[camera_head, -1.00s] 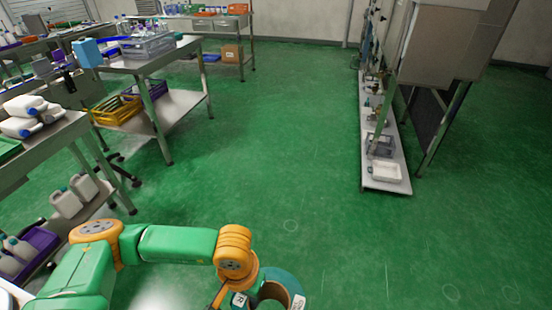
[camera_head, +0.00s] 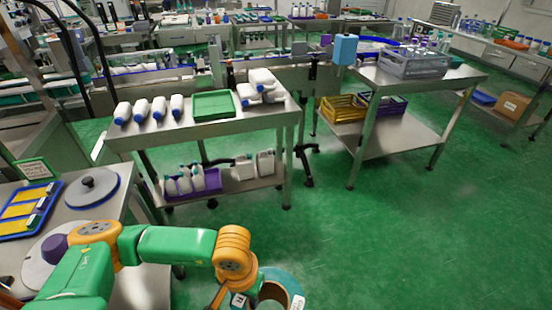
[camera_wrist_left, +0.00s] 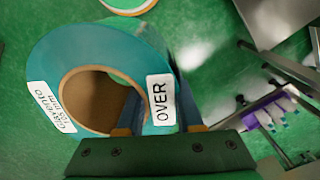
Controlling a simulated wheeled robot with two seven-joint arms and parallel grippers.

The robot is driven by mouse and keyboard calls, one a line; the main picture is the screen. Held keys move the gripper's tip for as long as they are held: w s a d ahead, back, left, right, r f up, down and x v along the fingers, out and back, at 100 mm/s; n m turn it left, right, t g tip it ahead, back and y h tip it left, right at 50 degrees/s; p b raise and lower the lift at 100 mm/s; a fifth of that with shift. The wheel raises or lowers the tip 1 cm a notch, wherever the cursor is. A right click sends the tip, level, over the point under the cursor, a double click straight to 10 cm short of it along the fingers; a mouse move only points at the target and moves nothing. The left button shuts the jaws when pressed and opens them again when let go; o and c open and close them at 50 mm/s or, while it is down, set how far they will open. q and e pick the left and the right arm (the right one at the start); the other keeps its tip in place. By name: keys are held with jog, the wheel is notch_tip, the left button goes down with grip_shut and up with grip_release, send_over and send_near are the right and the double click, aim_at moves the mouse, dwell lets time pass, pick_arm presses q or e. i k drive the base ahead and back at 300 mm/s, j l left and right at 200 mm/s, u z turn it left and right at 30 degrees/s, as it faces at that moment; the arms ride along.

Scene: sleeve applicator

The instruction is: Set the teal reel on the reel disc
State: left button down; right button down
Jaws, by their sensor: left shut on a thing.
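The teal reel (camera_head: 283,277) is at the bottom of the head view, over the green floor and cut off by the frame. In the left wrist view the reel (camera_wrist_left: 85,50) shows white labels, one reading OVER, and a brown core. My left gripper (camera_wrist_left: 158,125) is shut on the reel's ring wall. A pale round disc (camera_head: 38,268) with a dark purple hub (camera_head: 54,248) lies on the left bench, partly behind my left arm. Another grey disc (camera_head: 92,190) with a black knob lies behind it. My right gripper is not in view.
A blue tray (camera_head: 32,214) with yellow items lies on the left bench. A steel table (camera_head: 200,131) with white bottles and a green tray (camera_head: 214,104) stands ahead. Another table (camera_head: 424,78) with a grey crate stands right of it. The floor (camera_head: 400,230) at right is clear.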

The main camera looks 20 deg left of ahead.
aim_at(61, 253)
jog(key=i+u, duration=0.15)
jog(key=u, duration=0.3)
jog(key=i+u, duration=0.15)
jog(key=u, duration=0.35)
jog(key=i+l+u, duration=0.15)
jog(key=u, duration=0.3)
jog(key=i+l+u, duration=0.15)
jog(key=u, duration=0.35)
jog(key=i+l+u, duration=0.1)
jog(key=u, duration=0.35)
jog(key=i+l+u, duration=0.2)
jog(key=l+u, duration=0.25)
jog(key=i+l+u, duration=0.2)
jog(key=u, duration=0.3)
jog(key=l+u, duration=0.9)
jog(key=i+l, duration=0.05)
jog(key=l, duration=0.05)
